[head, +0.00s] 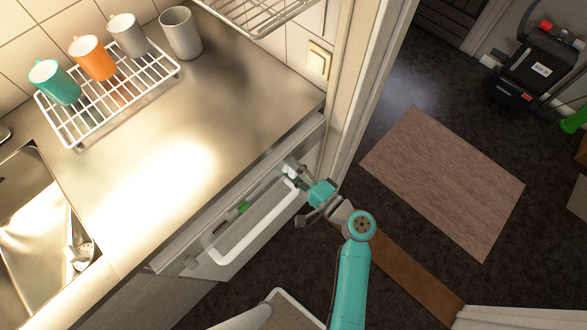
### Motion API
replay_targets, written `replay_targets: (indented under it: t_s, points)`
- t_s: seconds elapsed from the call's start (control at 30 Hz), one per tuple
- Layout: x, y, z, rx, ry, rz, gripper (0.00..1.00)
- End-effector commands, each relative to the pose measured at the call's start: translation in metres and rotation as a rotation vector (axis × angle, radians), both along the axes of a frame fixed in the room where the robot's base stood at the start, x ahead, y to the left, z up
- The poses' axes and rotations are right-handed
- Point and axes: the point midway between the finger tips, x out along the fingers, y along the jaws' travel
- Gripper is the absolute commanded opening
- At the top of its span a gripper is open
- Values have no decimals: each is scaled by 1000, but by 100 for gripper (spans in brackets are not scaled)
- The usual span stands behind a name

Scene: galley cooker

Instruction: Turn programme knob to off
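The appliance (262,228) is built in under the worktop, with a control strip along its top front and a long pale handle bar. A small green mark (243,207) shows on the strip. My gripper (294,174) is at the right end of this strip, with its fingertips at or very near the panel. A small whitish shape is at the fingertips. It is too small to tell whether it is the programme knob or part of my gripper. The knob's pointer is not readable. I cannot tell whether the fingers are open or shut.
A steel worktop (215,115) lies above, with a white rack (75,135) of mugs and a grey mug (181,33). A sink (40,235) is at left. A brown mat (445,180) lies on the floor.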

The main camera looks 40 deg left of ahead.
Motion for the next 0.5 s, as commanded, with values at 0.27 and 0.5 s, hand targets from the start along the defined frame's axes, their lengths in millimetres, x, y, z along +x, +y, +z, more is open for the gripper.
replay_targets:
  t_s: [0.27, 0.5]
  points:
    - [0, 0, 0, -6, -69, 1, 25]
    - [0, 0, 0, -12, -137, 1, 25]
